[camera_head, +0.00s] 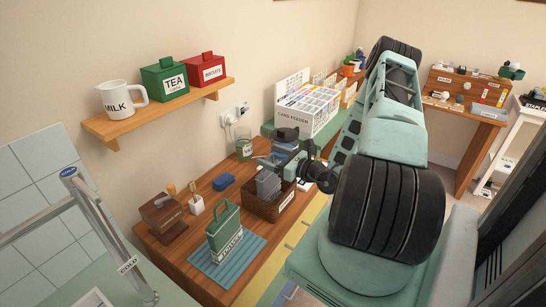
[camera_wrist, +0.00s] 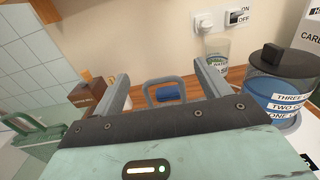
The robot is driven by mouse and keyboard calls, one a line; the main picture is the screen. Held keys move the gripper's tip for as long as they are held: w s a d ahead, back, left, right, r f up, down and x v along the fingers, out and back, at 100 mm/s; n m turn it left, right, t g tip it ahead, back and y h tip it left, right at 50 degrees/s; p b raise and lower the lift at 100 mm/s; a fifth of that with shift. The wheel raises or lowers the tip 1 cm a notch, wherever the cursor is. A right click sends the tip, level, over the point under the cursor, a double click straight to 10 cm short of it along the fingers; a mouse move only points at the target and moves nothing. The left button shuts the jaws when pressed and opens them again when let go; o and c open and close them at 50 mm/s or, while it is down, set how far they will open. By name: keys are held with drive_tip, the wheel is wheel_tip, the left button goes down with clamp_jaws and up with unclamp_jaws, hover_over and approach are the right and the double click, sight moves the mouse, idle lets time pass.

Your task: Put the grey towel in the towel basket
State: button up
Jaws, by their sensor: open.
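A brown basket (camera_head: 262,209) with a white label stands on the wooden counter; I take it for the towel basket. A grey upright shape (camera_head: 268,185) shows at its opening. It may be the grey towel, but I cannot tell whether it is inside or above the basket. My gripper (camera_head: 263,161) is over the basket area, partly hidden by its own wrist. In the wrist view my gripper (camera_wrist: 163,87) has its two grey fingers wide apart. A grey loop (camera_wrist: 150,91) shows between them, apart from both fingers. What it belongs to is hidden below the palm.
A green handled holder (camera_head: 225,238) stands on a blue mat (camera_head: 211,272). A blue sponge (camera_head: 224,182), a wooden box (camera_head: 163,217) and a white cup (camera_head: 196,205) are left of the basket. A blue canister (camera_wrist: 283,92) and a glass (camera_wrist: 215,60) are close to my gripper.

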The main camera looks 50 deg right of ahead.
drive_tip(key=s+d+b, duration=0.1)
drive_tip(key=s+b, duration=0.3)
drive_tip(key=s, duration=1.3)
drive_tip(key=shift+s, duration=0.15)
drive_tip(key=shift+d, duration=0.1)
